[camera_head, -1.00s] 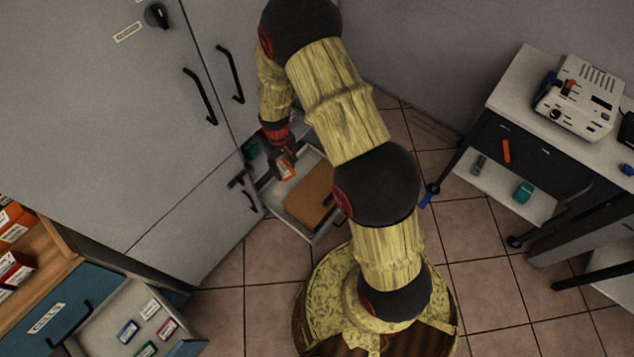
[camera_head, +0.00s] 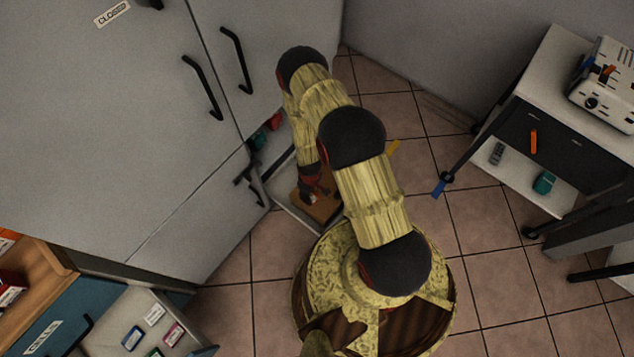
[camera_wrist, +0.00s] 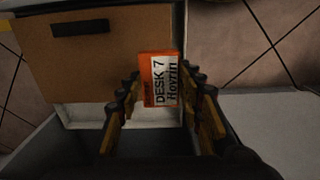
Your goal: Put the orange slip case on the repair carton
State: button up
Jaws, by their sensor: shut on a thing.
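The orange slip case (camera_wrist: 162,78), with a white label reading "DESK 7", is between the fingers of my gripper (camera_wrist: 161,84) in the wrist view. My gripper is shut on it. The repair carton, a brown box (camera_wrist: 70,72) with a dark strip on top, lies just beyond and to the left of the case. The case overlaps the carton's right edge in that view; I cannot tell whether they touch. In the head view my gripper (camera_head: 311,190) is over the carton (camera_head: 325,211), which my arm partly hides.
The carton stands in an open pale drawer (camera_head: 283,201) of the grey cabinet (camera_head: 120,140). Red and green things lie deeper in the drawer. A trolley (camera_head: 520,170) stands at right, and another open drawer (camera_head: 110,345) is at lower left. Tiled floor between is clear.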

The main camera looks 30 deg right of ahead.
jog(key=w+d+f+b, duration=0.1)
jog(key=w+d+f, duration=0.1)
jog(key=w+d+f+b, duration=0.1)
jog(key=w+f, duration=0.1)
jog(key=w+d+f+b, duration=0.2)
jog(key=f, duration=0.1)
jog(key=shift+w+d, duration=0.2)
jog(key=shift+d, duration=0.1)
jog(key=shift+w+d+f+b, duration=0.35)
jog(key=shift+w+f, duration=0.1)
jog(key=shift+f, duration=0.1)
jog(key=shift+f+b, duration=0.6)
jog(key=shift+f, duration=0.95)
jog(key=shift+f, duration=0.1)
jog(key=o, duration=0.9)
jog(key=shift+c, duration=0.2)
jog(key=shift+o, duration=0.4)
